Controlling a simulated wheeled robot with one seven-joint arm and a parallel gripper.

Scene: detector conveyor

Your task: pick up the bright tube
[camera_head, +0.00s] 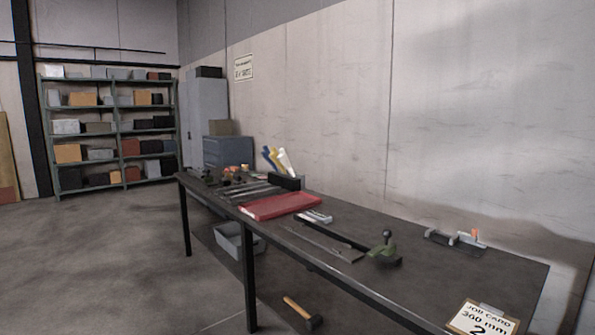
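Several light metallic tube-like pieces (316,216) lie on the dark workbench (440,275), just right of a red flat tray or case (278,206). A white upright piece (286,161) stands with yellow and blue ones beside a black block (285,182) farther back. Long grey bars or tubes (255,191) lie behind the red case. I cannot tell for certain which of these is the bright tube. My gripper is not in view.
A green-based lever tool (384,249) and a clamp-like tool with an orange part (468,239) are on the bench. A job card (482,319) lies at its near corner. A grey bin (238,241) and a hammer (302,311) are below. Floor at left is clear.

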